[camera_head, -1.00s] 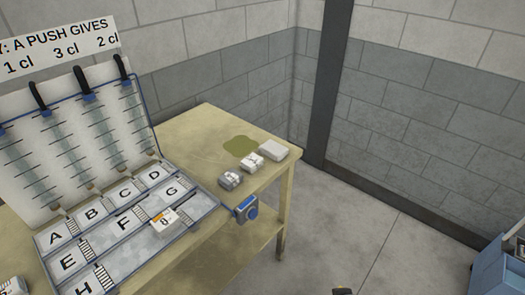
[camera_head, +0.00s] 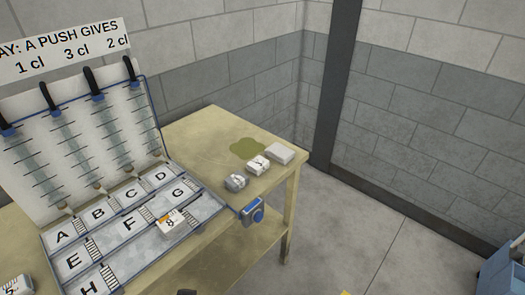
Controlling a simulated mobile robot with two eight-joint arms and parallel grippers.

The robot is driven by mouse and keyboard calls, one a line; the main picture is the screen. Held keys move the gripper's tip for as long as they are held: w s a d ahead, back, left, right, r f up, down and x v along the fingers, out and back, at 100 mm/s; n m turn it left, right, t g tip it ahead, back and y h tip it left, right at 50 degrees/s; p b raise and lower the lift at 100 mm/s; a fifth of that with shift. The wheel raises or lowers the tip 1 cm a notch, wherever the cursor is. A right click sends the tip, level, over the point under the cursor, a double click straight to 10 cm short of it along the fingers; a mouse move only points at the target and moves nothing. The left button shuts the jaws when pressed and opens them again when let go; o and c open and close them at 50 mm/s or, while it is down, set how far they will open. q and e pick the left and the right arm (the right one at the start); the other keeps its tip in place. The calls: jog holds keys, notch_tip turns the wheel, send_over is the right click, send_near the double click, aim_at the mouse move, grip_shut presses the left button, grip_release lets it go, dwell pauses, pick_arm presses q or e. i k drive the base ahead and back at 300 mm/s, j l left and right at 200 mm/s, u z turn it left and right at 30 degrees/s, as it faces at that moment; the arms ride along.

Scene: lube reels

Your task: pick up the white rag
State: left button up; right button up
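A flat pale block-like piece (camera_head: 279,153), which may be the white rag folded up, lies near the right edge of the wooden table. A small white bundle with dark marks (camera_head: 257,165) lies just left of it, and a greyer bundle (camera_head: 236,182) lies nearer the front. I cannot tell for sure which of these is the rag. Neither gripper can be made out. Only a small dark bit and a small yellow bit show at the bottom edge, too little to identify.
An olive stain (camera_head: 246,148) marks the table (camera_head: 212,125) behind the bundles. The lettered tray (camera_head: 205,207) holds a white box marked 8 (camera_head: 171,222). A blue device (camera_head: 251,213) sits at the table's front edge. A blue cabinet (camera_head: 500,270) stands at far right. The floor between is clear.

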aim_at(277, 152)
jog(key=i+l+u, duration=0.1)
jog(key=u, duration=0.25)
jog(key=l+u, duration=0.15)
jog(key=u, duration=0.2)
jog(key=i+l+u, duration=0.15)
jog(key=l, duration=0.2)
jog(key=i+l+u, duration=0.15)
jog(key=l, duration=0.2)
jog(key=l+u, duration=0.15)
jog(key=l, duration=0.25)
jog(key=i+l+u, duration=0.1)
jog(key=l, duration=0.45)
jog(key=i+l, duration=0.15)
jog(key=l, duration=0.4)
jog(key=j+u, duration=0.05)
